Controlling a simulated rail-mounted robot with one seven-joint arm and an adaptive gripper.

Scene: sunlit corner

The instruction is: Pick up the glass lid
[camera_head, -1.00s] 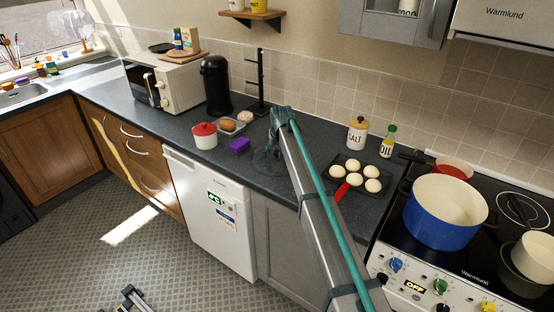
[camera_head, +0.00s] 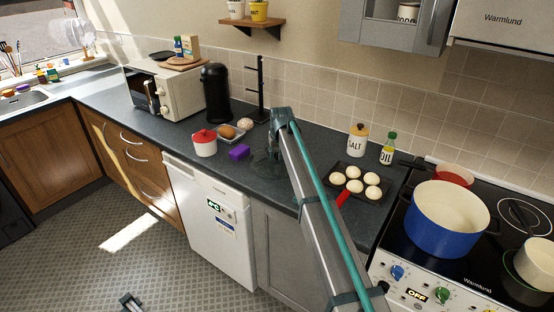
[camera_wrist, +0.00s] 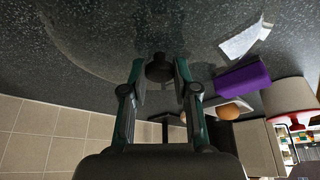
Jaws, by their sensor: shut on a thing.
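The glass lid (camera_head: 264,172) is clear and faint on the dark worktop, right of the purple sponge (camera_head: 239,152). In the wrist view its curved rim (camera_wrist: 75,56) shows as a faint arc, and its dark round knob (camera_wrist: 159,70) sits between my fingers. My gripper (camera_head: 274,152) points down over the lid; in the wrist view my gripper (camera_wrist: 160,80) is shut on the knob. The lid appears to lie at worktop level; I cannot tell whether a gap is under it. My arm hides part of its right side.
A white pot with red lid (camera_head: 204,144), a food tray (camera_head: 231,133) and a black stand (camera_head: 261,90) are close by. A baking tray of buns (camera_head: 354,187) lies right, before the hob with a blue pot (camera_head: 445,222).

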